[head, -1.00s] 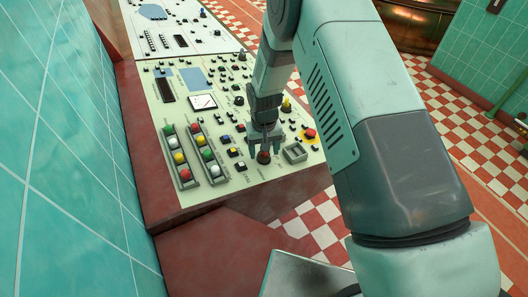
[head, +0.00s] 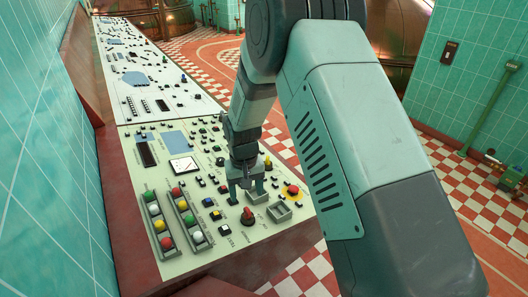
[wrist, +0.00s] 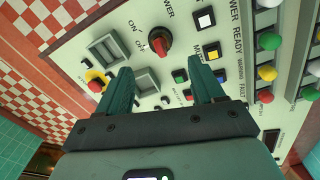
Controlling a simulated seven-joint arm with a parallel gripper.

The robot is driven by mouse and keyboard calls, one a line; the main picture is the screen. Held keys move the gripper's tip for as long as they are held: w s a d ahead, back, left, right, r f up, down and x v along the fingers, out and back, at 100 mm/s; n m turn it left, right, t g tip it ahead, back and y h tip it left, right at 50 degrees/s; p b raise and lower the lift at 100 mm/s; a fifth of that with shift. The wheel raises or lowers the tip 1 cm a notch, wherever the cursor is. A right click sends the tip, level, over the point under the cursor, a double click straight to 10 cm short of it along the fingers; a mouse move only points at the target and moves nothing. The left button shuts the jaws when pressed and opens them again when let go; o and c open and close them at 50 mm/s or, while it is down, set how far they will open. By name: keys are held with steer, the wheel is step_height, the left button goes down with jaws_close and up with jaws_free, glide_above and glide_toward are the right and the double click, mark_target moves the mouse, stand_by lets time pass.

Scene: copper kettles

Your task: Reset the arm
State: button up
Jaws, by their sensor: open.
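My gripper (head: 246,190) points down over the near console panel (head: 150,203). Its two fingers are apart with nothing between them. A red rotary knob (head: 248,215) on the panel lies just past the fingertips. In the wrist view the green fingers of my gripper (wrist: 160,82) are spread, and the red knob (wrist: 159,41) with a pale pointer line shows clear of them, near labels reading "ON" and "POWER". My arm crosses the middle and right of the head view.
Two strips of coloured lamps (head: 158,226) lie to the left. A tiled wall (head: 40,150) borders the console, and checkered floor (head: 455,175) is open at right.

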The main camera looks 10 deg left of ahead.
steer(key=s+d+r+m+t, duration=0.1)
steer(key=d+r, duration=0.4)
steer(key=r, duration=0.3)
steer(key=s+d+r+m+t, duration=0.1)
steer(key=d+r, duration=0.4)
steer(key=r, duration=0.3)
steer(key=s+d+r+t, duration=0.1)
steer(key=s+d+r, duration=0.1)
steer(key=d+r, duration=0.5)
steer(key=s+d+r+m+t, duration=0.1)
steer(key=s+d+r, duration=0.4)
steer(key=s, duration=0.4)
steer(key=s+d+r+m+t, duration=0.1)
steer(key=s+d+r, duration=0.4)
steer(key=s, duration=0.5)
steer(key=shift+s+r+m+t, duration=0.15)
steer(key=shift+r+m+t, duration=0.25)
steer(key=shift+m, duration=0.4)
steer(key=shift+o, duration=0.5)
steer(key=shift+r, duration=0.1)
